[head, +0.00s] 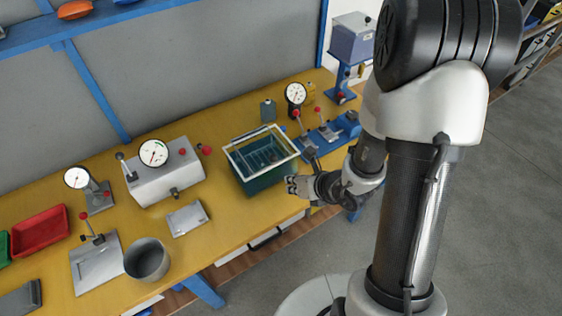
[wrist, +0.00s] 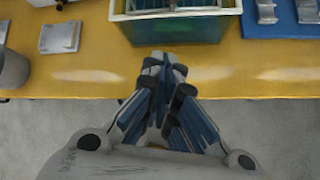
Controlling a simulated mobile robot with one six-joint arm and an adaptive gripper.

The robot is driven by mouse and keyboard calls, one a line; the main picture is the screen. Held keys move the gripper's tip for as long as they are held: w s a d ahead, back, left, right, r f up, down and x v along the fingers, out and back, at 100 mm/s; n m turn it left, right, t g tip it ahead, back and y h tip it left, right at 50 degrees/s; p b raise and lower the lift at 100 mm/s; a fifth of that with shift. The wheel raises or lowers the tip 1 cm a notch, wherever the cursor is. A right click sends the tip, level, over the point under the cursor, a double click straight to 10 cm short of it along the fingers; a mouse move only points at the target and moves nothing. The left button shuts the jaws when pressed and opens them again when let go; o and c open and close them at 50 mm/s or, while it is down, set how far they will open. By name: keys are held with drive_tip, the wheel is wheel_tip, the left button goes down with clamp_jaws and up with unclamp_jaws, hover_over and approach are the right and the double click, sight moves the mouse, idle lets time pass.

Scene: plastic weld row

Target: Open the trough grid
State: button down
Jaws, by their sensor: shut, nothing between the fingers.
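The trough (head: 262,183) is a dark green open box with a pale rim, standing on the yellow bench. Its grid (head: 262,156) shows as pale bars inside the rim; whether it is hinged, and how far it lies open or shut, I cannot tell. In the wrist view the trough (wrist: 178,30) is at the top, cut off by the frame edge. My gripper (head: 291,186) is at the trough's front right, by the bench's front edge. In the wrist view my gripper (wrist: 164,60) has its fingers together and empty, just short of the trough's front wall.
A blue fixture (head: 325,137) with red-knobbed levers stands right of the trough. A metal plate (head: 187,218) and a grey box with a gauge (head: 165,178) are to its left, with a grey cup (head: 147,260) further left. Bare yellow bench (head: 232,222) lies before the trough.

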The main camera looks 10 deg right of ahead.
drive_tip(key=b+x, duration=0.7)
drive_tip(key=x, duration=0.2)
drive_tip(key=w+r+p, duration=0.1)
drive_tip(key=w+r, duration=0.1)
drive_tip(key=r, duration=0.1)
drive_tip(key=shift+w+d+p, duration=0.1)
drive_tip(key=shift+w+p, duration=0.25)
drive_tip(key=shift+w, duration=0.05)
drive_tip(key=r+p, duration=0.1)
drive_tip(key=p, duration=0.1)
drive_tip(key=shift+p, duration=0.4)
drive_tip(key=shift+r+g+p, duration=0.3)
drive_tip(key=shift+p, duration=0.35)
